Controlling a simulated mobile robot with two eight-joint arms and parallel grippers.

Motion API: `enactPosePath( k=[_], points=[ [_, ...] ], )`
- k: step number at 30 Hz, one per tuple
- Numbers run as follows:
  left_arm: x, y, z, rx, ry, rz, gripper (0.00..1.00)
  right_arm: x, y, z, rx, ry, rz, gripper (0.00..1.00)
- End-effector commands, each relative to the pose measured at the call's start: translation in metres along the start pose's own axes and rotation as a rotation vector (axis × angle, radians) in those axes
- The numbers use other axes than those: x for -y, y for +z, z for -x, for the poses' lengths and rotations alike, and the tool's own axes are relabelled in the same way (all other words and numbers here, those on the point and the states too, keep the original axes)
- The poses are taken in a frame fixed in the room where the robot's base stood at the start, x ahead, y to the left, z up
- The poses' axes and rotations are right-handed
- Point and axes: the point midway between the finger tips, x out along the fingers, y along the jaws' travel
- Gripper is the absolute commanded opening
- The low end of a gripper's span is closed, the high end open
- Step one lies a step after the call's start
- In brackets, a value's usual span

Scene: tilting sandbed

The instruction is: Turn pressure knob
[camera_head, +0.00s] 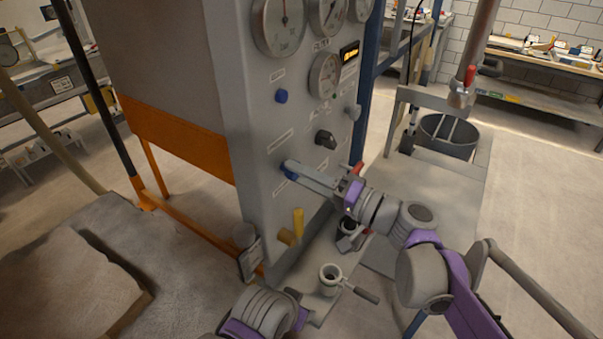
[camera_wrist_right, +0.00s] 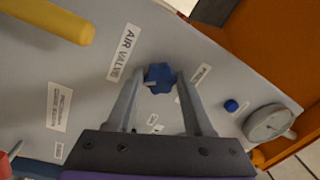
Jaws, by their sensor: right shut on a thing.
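A blue knob (camera_head: 287,175) sits low on the front of the grey control panel (camera_head: 262,135), near the panel's left edge. My right gripper (camera_head: 290,166) reaches it from the right and is shut on it, so the knob is partly hidden by the fingers. In the right wrist view the blue knob (camera_wrist_right: 159,77) is between the tips of the two fingers, beside a label reading "AIR VALVE". A second blue knob (camera_head: 281,96) is higher on the panel. My left gripper is not in view.
Gauges (camera_head: 325,75) fill the panel's top, with a black knob (camera_head: 325,139) below them. A yellow handle (camera_head: 298,222) sticks out below my right gripper. A grey cup (camera_head: 330,279) with a handle stands below the panel. A sand bed (camera_head: 65,285) lies at lower left.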

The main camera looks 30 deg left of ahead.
Motion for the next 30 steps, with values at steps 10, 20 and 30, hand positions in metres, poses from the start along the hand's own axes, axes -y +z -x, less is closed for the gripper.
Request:
enactPosePath(
  k=[10,20,30],
  points=[
    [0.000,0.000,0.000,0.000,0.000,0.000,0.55,0.002,-0.002,0.000,-0.003,-0.004,-0.003,0.69],
    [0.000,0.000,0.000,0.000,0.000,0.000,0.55,0.001,-0.001,0.000,-0.002,-0.002,-0.002,0.81],
    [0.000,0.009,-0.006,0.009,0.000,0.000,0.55,-0.002,-0.001,0.046,-0.006,0.001,-0.004,0.81]
  ],
)
